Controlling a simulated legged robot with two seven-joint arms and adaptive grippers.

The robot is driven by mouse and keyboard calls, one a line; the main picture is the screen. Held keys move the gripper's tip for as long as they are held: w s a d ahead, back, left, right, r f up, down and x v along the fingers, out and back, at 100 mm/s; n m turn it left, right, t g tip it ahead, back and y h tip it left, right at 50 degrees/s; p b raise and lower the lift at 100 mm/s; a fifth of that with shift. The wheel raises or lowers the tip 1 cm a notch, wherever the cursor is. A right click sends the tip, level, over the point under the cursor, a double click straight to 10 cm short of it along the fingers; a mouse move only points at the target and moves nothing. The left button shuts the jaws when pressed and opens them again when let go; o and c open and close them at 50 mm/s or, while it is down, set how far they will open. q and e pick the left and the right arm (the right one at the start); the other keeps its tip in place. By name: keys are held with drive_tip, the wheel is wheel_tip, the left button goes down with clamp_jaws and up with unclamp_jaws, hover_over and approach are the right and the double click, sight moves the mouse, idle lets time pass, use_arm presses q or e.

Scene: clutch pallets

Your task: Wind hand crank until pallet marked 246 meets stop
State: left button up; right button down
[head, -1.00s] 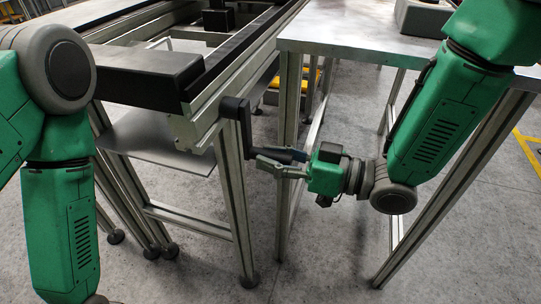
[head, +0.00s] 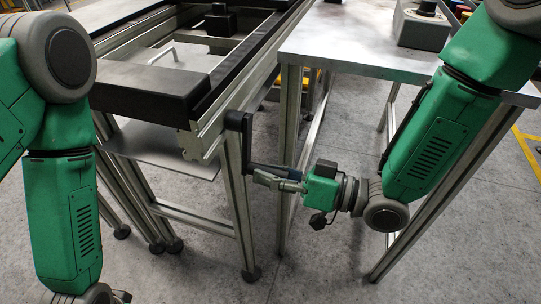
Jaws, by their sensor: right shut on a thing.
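The hand crank has a black arm (head: 241,137) at the near end of the conveyor frame. The crank arm hangs down, and its dark grip (head: 263,168) points right. My right gripper (head: 268,179) is shut on the crank grip, with its fingers pointing left. A flat grey plate (head: 190,58) with a thin upright handle shows between the conveyor rails and may be a pallet. No number 246 can be read. A black block (head: 217,20) stands farther along the rails; I cannot tell whether it is the stop. My left arm hangs at the left; its fingers are not visible.
A metal table (head: 345,45) stands right of the conveyor, carrying a grey box with a black knob (head: 422,25). A wide black end piece (head: 150,92) closes the conveyor's near end. Table legs stand close behind my right gripper. The floor in front is clear.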

drive_tip(key=s+a+r+m+p, duration=0.2)
drive_tip(key=s+r+m+p, duration=0.3)
drive_tip(key=m+p, duration=0.5)
drive_tip(key=shift+s+r, duration=0.35)
drive_tip(key=shift+r, duration=0.45)
drive_tip(key=c, duration=1.4)
unclamp_jaws()
drive_tip(key=shift+o, duration=0.2)
drive_tip(key=shift+f, duration=0.1)
drive_tip(key=shift+d, duration=0.1)
